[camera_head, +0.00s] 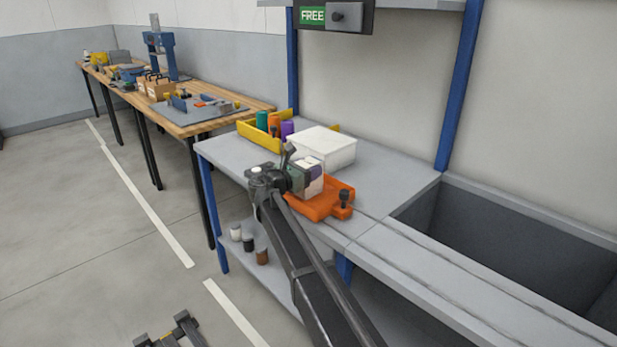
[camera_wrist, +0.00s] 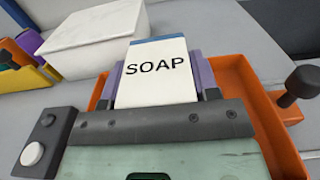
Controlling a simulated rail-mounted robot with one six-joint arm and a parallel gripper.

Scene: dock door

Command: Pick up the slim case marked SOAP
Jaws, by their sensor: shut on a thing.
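The slim case marked SOAP (camera_wrist: 157,76) is white with a blue edge, and its lettering faces the wrist camera. My gripper (camera_wrist: 160,84) is shut on it, with a purple-grey finger on each side. In the head view my gripper (camera_head: 311,176) is at the orange tray (camera_head: 338,205), with the white case partly hidden by the fingers and wrist. The orange tray (camera_wrist: 262,118) also shows around the case in the wrist view. I cannot tell whether the case touches the tray floor.
A white box (camera_head: 322,147) stands just behind the tray. A yellow bin (camera_head: 250,131) with coloured cylinders is to its left. A black knob (camera_head: 344,197) sticks up at the tray's right side. A deep grey trough (camera_head: 510,235) opens at the right.

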